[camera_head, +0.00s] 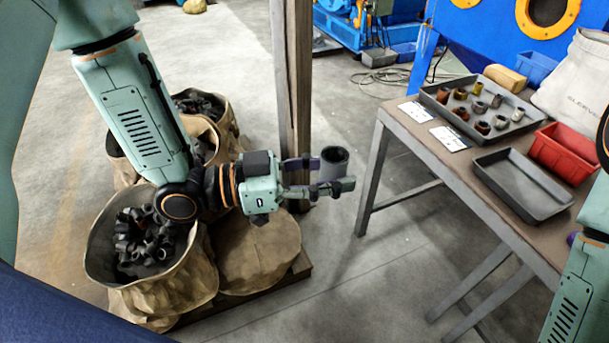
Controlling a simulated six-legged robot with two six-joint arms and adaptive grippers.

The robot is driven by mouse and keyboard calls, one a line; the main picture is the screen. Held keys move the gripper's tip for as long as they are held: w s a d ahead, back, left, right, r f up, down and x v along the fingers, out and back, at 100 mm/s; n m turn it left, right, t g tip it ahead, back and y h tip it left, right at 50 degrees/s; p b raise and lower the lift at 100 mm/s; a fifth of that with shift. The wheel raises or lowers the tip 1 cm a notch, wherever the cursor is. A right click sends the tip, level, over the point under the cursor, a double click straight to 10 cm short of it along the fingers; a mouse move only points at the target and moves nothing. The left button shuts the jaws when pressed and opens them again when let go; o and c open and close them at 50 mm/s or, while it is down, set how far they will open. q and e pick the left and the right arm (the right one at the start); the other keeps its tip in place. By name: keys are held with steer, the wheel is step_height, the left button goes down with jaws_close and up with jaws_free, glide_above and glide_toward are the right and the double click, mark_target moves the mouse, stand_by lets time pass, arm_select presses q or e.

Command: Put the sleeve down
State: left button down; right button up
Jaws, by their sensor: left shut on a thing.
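My left gripper (331,176) is shut on a dark grey sleeve (335,163), a short hollow cylinder held upright with its open end up. The gripper holds it in the air, left of the table and in front of a wooden post. A grey tray (440,112) at the back of the table (442,165) holds several rusty, yellowish and grey sleeves in rows. An empty dark grey tray (523,186) lies nearer on the table. Of my right arm, only links show at the right edge; its gripper is not visible.
A red bin (566,152), white cards (449,138) and a pale bag (577,82) are on the table. Several sacks, one a sack of dark parts (97,262), stand at left. The wooden post (292,75) rises beside the left gripper. Floor between post and table is clear.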

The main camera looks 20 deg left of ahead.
arm_select(q)
steer(key=shift+d+r+m+g, duration=0.3)
steer(key=shift+d+m+g, duration=0.1)
steer(key=shift+d+g, duration=0.2)
steer(key=shift+w+d+f+m+g, duration=0.15)
steer(key=shift+w+f+m+g, duration=0.5)
steer(key=shift+m+g, duration=1.3)
steer(key=shift+w+d+f+m+g, duration=0.25)
steer(key=shift+f+m+g, duration=0.8)
steer(key=shift+g, duration=1.65)
steer(key=shift+w+d+f+m+g, duration=0.1)
steer(key=shift+w+f+m+g, duration=0.55)
steer(key=shift+m+g, duration=1.35)
steer(key=shift+s+f+n+g, duration=0.1)
steer(key=shift+n+g, duration=0.25)
steer(key=shift+n, duration=0.05)
steer(key=shift+f, duration=0.1)
